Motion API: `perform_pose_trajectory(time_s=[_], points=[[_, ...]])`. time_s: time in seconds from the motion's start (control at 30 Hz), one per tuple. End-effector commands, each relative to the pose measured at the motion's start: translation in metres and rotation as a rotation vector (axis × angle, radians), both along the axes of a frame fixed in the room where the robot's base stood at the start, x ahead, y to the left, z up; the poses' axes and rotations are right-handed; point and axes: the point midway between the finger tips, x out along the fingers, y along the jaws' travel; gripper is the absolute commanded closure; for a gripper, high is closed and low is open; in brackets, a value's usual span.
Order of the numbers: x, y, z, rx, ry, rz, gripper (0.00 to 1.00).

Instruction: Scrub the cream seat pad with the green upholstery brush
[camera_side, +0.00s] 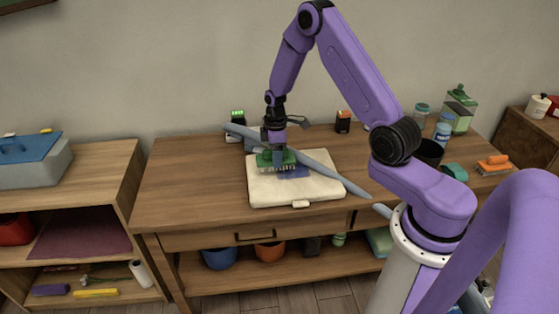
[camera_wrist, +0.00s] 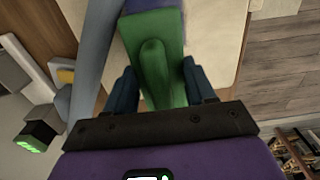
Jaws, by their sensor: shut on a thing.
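The cream seat pad (camera_side: 268,193) lies on the wooden table, with a small pale block or tag at its front edge. My gripper (camera_side: 275,150) is over the pad's back left part, pointing down. It is shut on the green upholstery brush (camera_side: 265,158), whose pale bristles face down at the pad; I cannot tell whether they touch. In the wrist view the green brush handle (camera_wrist: 160,75) sits between both dark blue fingers (camera_wrist: 160,88). A blue-purple patch (camera_side: 293,173) shows on the pad beside the brush. The pad also shows in the wrist view (camera_wrist: 222,38).
A long blue-grey tapered thing (camera_side: 328,166) slants across the pad, close beside the brush. Jars (camera_side: 442,132), an orange brush (camera_side: 494,164) and a teal item (camera_side: 454,171) stand at the table's right. The table's left part (camera_side: 190,190) is clear.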

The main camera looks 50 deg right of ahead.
Motion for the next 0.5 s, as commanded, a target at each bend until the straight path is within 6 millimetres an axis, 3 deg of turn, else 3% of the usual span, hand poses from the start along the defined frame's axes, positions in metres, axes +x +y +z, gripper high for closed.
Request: perform_pose_trajectory(time_s=[0.5], points=[[0.0,0.0,0.046,0.0,0.0,0.0,0.79]])
